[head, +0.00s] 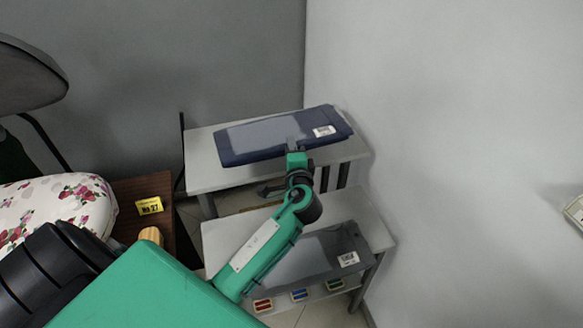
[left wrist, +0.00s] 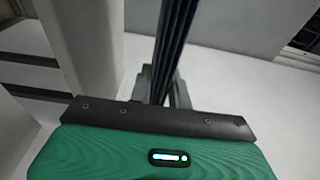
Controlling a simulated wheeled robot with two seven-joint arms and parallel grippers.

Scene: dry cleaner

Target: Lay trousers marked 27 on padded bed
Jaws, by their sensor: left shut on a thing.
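Folded dark blue trousers (head: 265,138) with a white tag (head: 324,131) are in the head view, over the upper grey table. The tag's print is too small to read. My left gripper (head: 294,146) is shut on their near edge. In the left wrist view the trousers (left wrist: 176,45) show as a dark folded edge between the fingers (left wrist: 162,88). I cannot tell whether they touch the table. The padded bed (head: 50,208), white with pink flowers, is at the left. A yellow card reading No.27 (head: 152,205) stands beside it. My right gripper is not in view.
Grey folded trousers (head: 315,256) with a white tag lie on the nearer, lower grey table (head: 225,238). Several small coloured blocks (head: 299,295) are below them. A dark padded part (head: 28,75) overhangs the bed. A wall stands close on the right.

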